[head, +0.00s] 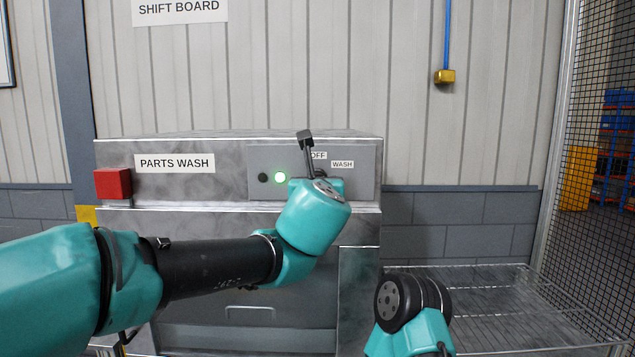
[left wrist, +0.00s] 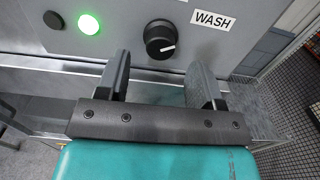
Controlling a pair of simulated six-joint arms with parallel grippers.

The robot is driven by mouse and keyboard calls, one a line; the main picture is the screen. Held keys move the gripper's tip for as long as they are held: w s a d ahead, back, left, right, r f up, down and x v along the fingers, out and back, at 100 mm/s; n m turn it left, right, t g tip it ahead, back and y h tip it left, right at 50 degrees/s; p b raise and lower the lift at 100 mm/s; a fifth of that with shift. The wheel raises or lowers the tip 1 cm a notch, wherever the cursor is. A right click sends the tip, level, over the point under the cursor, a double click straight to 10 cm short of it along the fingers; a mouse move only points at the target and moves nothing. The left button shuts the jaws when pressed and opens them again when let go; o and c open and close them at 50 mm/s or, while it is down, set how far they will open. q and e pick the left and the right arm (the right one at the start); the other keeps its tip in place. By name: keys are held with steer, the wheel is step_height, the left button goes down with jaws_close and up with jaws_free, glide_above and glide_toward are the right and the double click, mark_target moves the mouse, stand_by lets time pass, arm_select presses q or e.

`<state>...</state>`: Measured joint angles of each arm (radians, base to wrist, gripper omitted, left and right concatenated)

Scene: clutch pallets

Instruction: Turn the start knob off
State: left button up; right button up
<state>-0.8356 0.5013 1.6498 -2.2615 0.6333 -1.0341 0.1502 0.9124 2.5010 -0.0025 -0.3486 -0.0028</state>
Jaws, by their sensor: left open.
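The start knob (left wrist: 160,38) is a round black dial on a grey control panel (head: 350,160). Its white mark points right and slightly up, toward the WASH label (left wrist: 213,20). In the head view my left wrist hides the knob and partly covers the OFF label (head: 318,155). My left gripper (left wrist: 160,68) is open and empty in the left wrist view. The knob shows beyond its fingertips, roughly between them, and no contact shows. A green lamp (head: 280,177) glows left of the knob, beside a dark one (head: 262,178). My right gripper is out of view.
The panel is on a metal PARTS WASH machine (head: 230,170) with a red box (head: 113,184) at its left. A wire rack (head: 500,290) stands at the lower right. A mesh fence (head: 585,130) is at the far right.

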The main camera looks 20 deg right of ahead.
arm_select(q)
steer(key=shift+x, duration=2.15)
steer(key=c, duration=0.9)
steer(key=shift+n, duration=0.4)
steer(key=n, duration=0.5)
steer(key=shift+r+n, duration=0.1)
steer(key=shift+n, duration=0.3)
steer(key=n, duration=0.5)
steer(key=shift+n, duration=0.3)
steer(key=shift+r, duration=0.1)
